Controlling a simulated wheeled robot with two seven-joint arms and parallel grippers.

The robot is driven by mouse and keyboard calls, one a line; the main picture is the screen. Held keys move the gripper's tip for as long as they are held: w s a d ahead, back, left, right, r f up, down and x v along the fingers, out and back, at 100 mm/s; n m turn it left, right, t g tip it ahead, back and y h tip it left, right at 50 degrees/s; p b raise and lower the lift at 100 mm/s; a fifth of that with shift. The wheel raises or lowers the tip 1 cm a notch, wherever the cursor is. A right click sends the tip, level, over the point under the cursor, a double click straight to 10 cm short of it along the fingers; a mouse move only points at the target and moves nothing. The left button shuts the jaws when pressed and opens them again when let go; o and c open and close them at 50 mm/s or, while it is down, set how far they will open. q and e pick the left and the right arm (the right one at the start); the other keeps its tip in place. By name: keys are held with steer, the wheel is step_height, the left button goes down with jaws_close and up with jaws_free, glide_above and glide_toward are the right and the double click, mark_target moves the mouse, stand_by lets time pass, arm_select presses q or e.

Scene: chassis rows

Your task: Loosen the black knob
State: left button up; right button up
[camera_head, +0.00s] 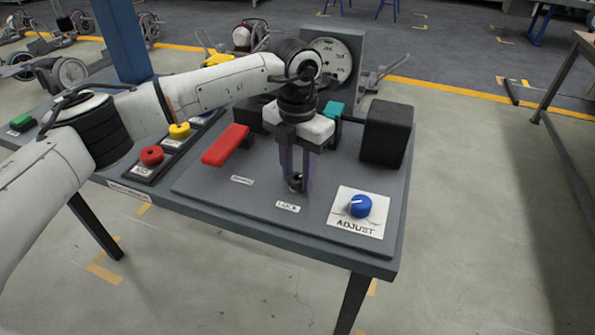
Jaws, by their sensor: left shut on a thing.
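My left arm reaches in from the left, and its gripper (296,184) points down at the table. Its two purple-grey fingers stand on either side of a small dark knob (295,181) behind the label "LOCK". The fingers are shut on this knob, and they hide much of it. How far the knob is turned cannot be seen. My right gripper is not in view.
A blue knob (360,206) on a white "ADJUST" plate (343,222) sits right of the gripper. A red handle (226,145) lies left, and a black block (386,134) stands right. Red (151,155) and yellow (179,130) buttons are farther left. A dial gauge (329,62) stands behind.

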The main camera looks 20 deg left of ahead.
mark_target(297, 178)
arm_select(q)
steer(key=shift+s+f+n, duration=0.15)
steer(key=shift+f+n, duration=0.15)
steer(key=shift+n, duration=0.2)
steer(key=o, duration=1)
steer(key=shift+o, duration=0.2)
steer(key=shift+r, duration=0.15)
step_height(297, 178, up, 10)
steer(key=shift+r, duration=0.15)
